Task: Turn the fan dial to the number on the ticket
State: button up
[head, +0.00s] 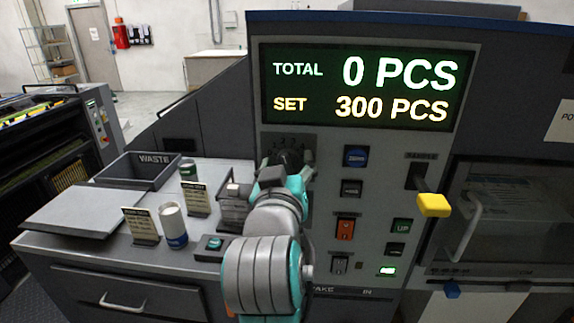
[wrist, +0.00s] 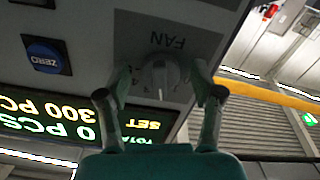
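The fan dial is a round grey knob (wrist: 160,76) on a light panel, under an upside-down FAN label in the wrist view. A pale pointer mark on it points toward the bottom of that picture. My gripper (wrist: 161,80) is open, one finger on each side of the dial, with a gap showing on both sides. In the head view my gripper (head: 285,172) is at the dial's panel and partly hides the dial (head: 288,158). Two small cards stand on the counter, one at the front left (head: 141,226) and one behind (head: 197,199); their print is too small to read.
The display (head: 365,88) reads TOTAL 0 PCS, SET 300 PCS. A yellow-tipped lever (head: 433,205) sticks out at right. A white and blue cup (head: 173,226) and a WASTE tray (head: 125,172) are on the counter.

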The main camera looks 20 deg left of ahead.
jog(key=c, duration=1.1)
jog(key=shift+o, duration=0.2)
jog(key=shift+n, duration=2.9)
jog(key=o, duration=1.1)
jog(key=shift+o, duration=0.2)
